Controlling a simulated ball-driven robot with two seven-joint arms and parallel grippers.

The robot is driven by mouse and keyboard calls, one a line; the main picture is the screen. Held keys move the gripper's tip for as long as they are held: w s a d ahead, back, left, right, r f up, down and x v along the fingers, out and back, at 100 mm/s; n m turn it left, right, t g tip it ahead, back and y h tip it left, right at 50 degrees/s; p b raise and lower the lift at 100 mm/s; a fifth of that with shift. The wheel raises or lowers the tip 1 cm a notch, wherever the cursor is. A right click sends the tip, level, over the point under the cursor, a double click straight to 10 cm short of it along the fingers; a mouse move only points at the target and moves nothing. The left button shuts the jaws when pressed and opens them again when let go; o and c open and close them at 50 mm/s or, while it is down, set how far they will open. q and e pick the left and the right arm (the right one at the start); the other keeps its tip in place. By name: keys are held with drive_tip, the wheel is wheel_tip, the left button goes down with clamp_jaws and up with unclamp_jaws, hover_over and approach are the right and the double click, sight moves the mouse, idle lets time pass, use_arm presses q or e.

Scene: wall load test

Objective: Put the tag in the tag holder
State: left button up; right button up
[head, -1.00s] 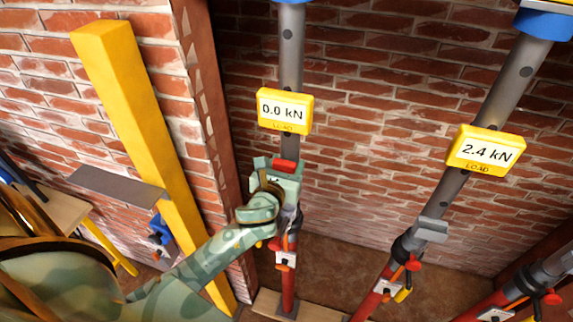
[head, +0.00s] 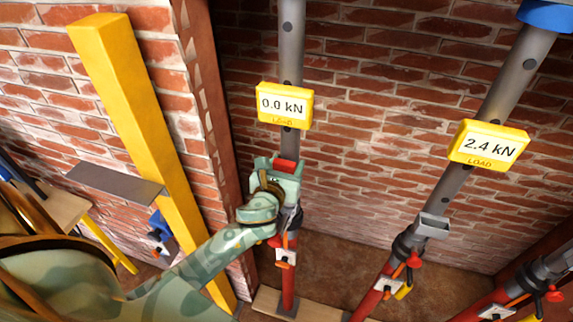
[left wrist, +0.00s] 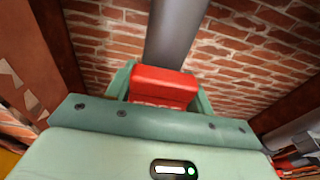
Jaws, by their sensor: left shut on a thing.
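The red tag (head: 286,166) is between the fingers of my left gripper (head: 283,172), in front of the prop that reads 0.0 kN. In the left wrist view the red tag (left wrist: 162,82) shows between the green fingers, with the grey tube right behind it. My left gripper is shut on the tag. A grey open-topped holder (head: 432,226) sits on the prop that reads 2.4 kN. Any holder on the 0.0 kN prop is hidden by my gripper. I cannot tell whether the tag touches anything besides the fingers. My right gripper is out of view.
The yellow load displays (head: 284,106) and (head: 488,145) hang on the tubes above. A grey shelf plate (head: 115,184) crosses the beam. Another prop (head: 525,285) is at lower right.

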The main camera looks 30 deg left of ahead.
use_arm(q)
drive_tip(key=shift+f, duration=0.2)
drive_tip(key=shift+f+b, duration=0.45)
drive_tip(key=shift+f, duration=0.15)
drive_tip(key=o, duration=1.5)
drive_tip(key=shift+o, duration=0.2)
drive_tip(key=shift+r, duration=0.15)
